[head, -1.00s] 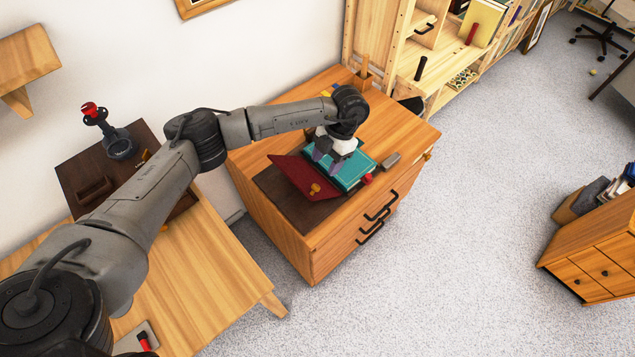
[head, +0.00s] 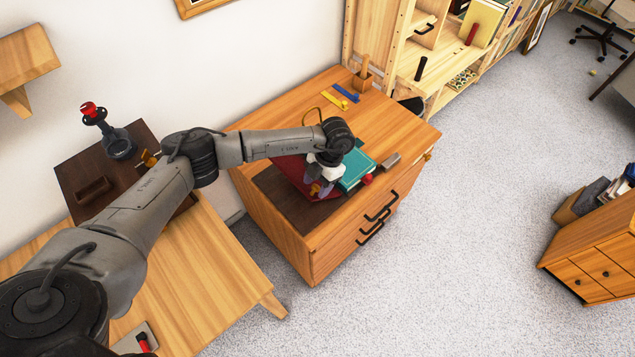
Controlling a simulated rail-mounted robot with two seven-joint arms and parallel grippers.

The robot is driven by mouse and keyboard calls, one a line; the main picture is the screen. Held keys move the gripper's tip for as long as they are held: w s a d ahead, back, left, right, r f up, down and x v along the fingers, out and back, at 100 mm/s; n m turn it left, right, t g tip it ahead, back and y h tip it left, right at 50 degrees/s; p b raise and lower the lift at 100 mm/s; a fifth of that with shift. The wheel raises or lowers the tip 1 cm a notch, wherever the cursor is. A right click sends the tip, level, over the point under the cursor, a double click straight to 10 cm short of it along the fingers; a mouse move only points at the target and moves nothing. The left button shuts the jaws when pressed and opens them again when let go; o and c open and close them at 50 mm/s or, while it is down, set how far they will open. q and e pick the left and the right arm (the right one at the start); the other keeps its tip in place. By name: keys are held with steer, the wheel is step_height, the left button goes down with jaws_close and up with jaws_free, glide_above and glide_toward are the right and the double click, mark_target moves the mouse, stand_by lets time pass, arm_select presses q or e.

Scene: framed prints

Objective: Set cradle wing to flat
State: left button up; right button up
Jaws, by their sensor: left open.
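The cradle wing is a dark red panel (head: 288,168) on the wooden cabinet, beside a teal book (head: 357,167). It lies over part of a dark brown board and looks tilted, though the arm hides much of it. A small brass knob (head: 315,189) is near its front edge. My left gripper (head: 321,187) is open, fingers pointing down, at the knob. I cannot tell whether the fingers touch the knob or panel. My right gripper is not in view.
On the cabinet top (head: 385,123) are yellow and blue strips (head: 345,94), a wooden stand (head: 362,78), a grey block (head: 390,160) and a red knob (head: 367,179). A dark board (head: 75,175) with a red-topped device (head: 118,143) lies on the left table.

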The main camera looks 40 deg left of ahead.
arm_select(q)
jaws_close()
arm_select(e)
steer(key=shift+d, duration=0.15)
